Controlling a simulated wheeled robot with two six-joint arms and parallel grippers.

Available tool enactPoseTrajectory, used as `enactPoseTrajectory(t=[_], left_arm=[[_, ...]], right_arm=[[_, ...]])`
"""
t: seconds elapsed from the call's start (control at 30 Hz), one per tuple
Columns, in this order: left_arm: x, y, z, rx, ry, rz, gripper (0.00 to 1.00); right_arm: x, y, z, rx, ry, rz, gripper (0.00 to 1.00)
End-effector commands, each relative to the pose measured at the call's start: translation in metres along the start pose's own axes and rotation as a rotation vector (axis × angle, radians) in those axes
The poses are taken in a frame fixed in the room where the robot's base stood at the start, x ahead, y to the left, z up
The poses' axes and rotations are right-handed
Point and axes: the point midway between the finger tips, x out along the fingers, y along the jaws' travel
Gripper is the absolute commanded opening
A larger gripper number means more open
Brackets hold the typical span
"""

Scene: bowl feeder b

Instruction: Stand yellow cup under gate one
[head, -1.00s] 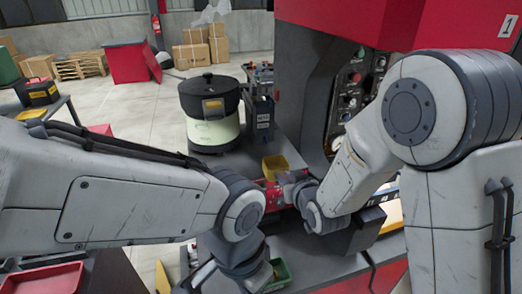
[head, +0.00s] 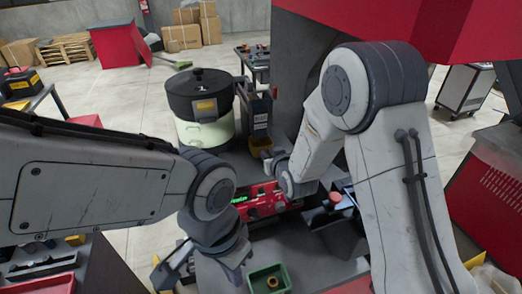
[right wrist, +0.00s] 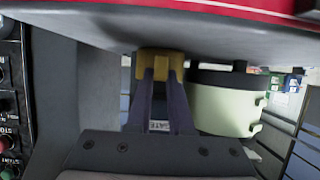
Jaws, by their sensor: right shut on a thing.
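The yellow cup (head: 260,143) is held by my right gripper (head: 267,158), beside the bowl feeder (head: 200,105), which has a black top and pale green base. In the right wrist view the yellow cup (right wrist: 160,62) sits between the two fingertips, which close on its sides. A grey surface passes close above it there. I cannot make out which part is gate one. My left gripper (head: 236,272) points down at the bottom, left of a green bin; its finger gap is not clear.
A red panel with a green display (head: 262,203) stands between the arms. The green bin (head: 252,284) holds a ring-shaped part. A dark labelled container (head: 257,112) stands right of the feeder, and a large red-and-grey machine (head: 290,60) rises behind my right arm.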

Motion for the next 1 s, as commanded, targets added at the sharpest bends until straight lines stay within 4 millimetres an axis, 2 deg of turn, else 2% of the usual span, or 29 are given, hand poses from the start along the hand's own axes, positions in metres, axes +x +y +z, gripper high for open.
enactPoseTrajectory(t=[0.2,0.4,0.43,0.47,0.5,0.77,0.9,1.0], left_arm=[[0.002,0.0,0.0,-0.001,0.0,0.0,0.0],[0.008,-0.001,0.001,-0.001,0.0,0.0,0.0],[0.006,0.0,0.0,-0.001,0.0,0.0,0.0],[0.005,0.0,0.0,-0.001,0.0,0.0,0.0],[0.005,0.0,0.0,-0.001,0.0,0.0,0.0],[0.005,0.0,0.0,-0.001,0.0,0.0,0.0],[-0.001,0.0,0.0,-0.001,0.0,0.0,0.0],[0.008,-0.001,0.0,-0.001,0.0,0.0,0.0]], right_arm=[[0.004,-0.009,-0.001,-0.005,0.006,-0.012,0.0],[0.005,-0.008,0.004,-0.004,0.006,-0.01,0.0],[0.004,-0.008,0.003,-0.004,0.004,-0.01,0.31],[0.004,-0.008,0.003,-0.004,0.004,-0.01,0.42],[0.004,-0.007,0.003,-0.004,0.004,-0.01,0.49],[0.004,-0.006,0.003,-0.003,0.004,-0.008,0.49],[0.001,-0.006,-0.002,-0.003,0.004,-0.008,0.49],[-0.01,-0.006,0.001,-0.003,0.006,-0.008,0.49]])
